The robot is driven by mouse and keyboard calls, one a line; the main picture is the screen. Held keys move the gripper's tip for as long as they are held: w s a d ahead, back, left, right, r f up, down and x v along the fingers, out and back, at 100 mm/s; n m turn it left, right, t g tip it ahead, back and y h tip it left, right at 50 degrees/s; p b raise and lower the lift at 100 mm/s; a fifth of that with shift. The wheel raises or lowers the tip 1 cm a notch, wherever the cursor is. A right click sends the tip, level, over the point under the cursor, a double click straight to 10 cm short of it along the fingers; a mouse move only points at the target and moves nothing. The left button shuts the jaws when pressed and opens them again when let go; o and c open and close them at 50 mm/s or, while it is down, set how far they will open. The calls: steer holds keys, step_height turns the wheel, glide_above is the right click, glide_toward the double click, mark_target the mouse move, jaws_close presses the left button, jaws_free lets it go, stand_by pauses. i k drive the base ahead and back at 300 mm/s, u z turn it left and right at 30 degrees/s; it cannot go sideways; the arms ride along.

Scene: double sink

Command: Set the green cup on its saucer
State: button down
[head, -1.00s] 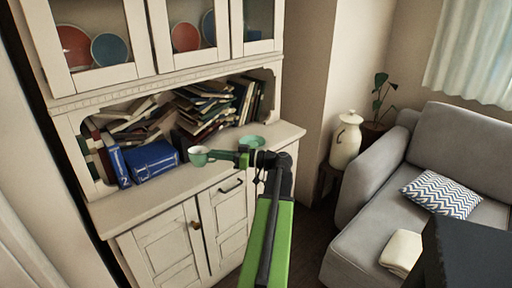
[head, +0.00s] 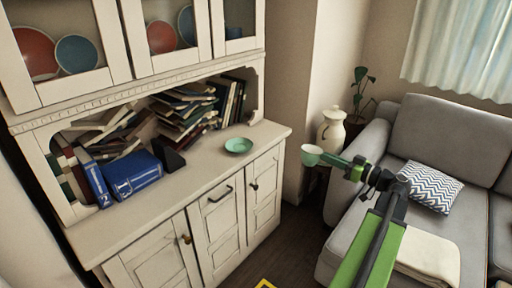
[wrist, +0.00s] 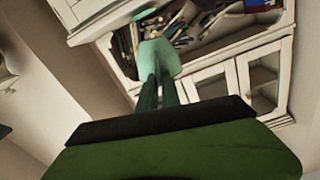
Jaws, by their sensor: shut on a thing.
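The green cup (head: 311,155) is in my gripper (head: 327,159), which is shut on it. The cup is in the air to the right of the cabinet, in front of the white jar in the head view. In the wrist view the cup (wrist: 159,58) shows pale green at the ends of the dark green fingers. The green saucer (head: 238,146) lies empty on the cabinet's counter, to the left of the cup and apart from it. In the wrist view a green shape beside the cup is too blurred to name.
The counter (head: 200,167) has bare room around the saucer. Blue books (head: 133,174) and piled books (head: 185,110) stand at its back and left. A white lidded jar (head: 332,127), a plant and a grey sofa (head: 440,135) with a patterned cushion (head: 432,187) are at right.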

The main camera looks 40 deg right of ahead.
mark_target(242, 149)
steer(key=i, duration=1)
steer(key=z, duration=0.05)
